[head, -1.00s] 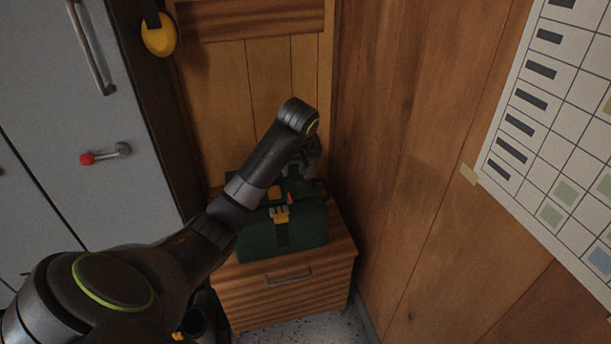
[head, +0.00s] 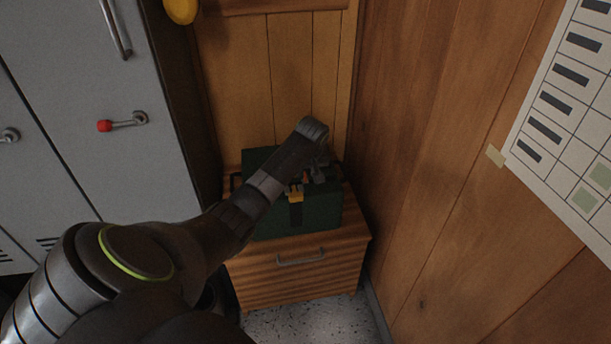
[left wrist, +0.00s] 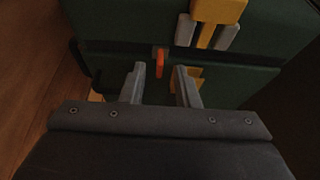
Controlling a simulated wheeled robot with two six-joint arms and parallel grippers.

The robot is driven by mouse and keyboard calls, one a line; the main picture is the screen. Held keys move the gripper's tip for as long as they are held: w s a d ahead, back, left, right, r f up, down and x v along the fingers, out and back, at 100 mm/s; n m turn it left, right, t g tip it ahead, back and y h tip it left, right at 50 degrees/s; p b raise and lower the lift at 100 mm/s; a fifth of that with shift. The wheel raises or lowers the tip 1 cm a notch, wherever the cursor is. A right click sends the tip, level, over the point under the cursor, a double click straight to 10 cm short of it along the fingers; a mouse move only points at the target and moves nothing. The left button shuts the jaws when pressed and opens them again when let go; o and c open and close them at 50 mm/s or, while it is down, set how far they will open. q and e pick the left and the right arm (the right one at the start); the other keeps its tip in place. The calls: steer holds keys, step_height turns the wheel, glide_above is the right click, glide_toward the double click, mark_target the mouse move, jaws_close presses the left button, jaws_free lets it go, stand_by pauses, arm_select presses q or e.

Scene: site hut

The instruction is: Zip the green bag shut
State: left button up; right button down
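The green bag (head: 322,216) stands on a wooden drawer cabinet in the corner. Its dark zip strip (left wrist: 112,47) runs across it in the left wrist view. A small orange zip pull (left wrist: 159,64) hangs on this strip; it also shows in the head view (head: 306,177). A yellow buckle (left wrist: 217,12) sits beside the zip. My left gripper (left wrist: 160,70) is open, its two grey fingertips on either side of the pull with a gap to each. In the head view my left gripper (head: 318,173) is over the bag, partly hidden by its arm. My right gripper is not in view.
The drawer cabinet (head: 332,266) stands close to the wooden wall (head: 430,150) on the right. Grey lockers (head: 80,60) with a red-tipped handle (head: 122,122) stand at the left. A wall chart (head: 575,105) hangs at the right. Speckled floor shows in front.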

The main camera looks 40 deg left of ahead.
arm_select(q)
steer(key=shift+x, duration=0.85)
jaws_close()
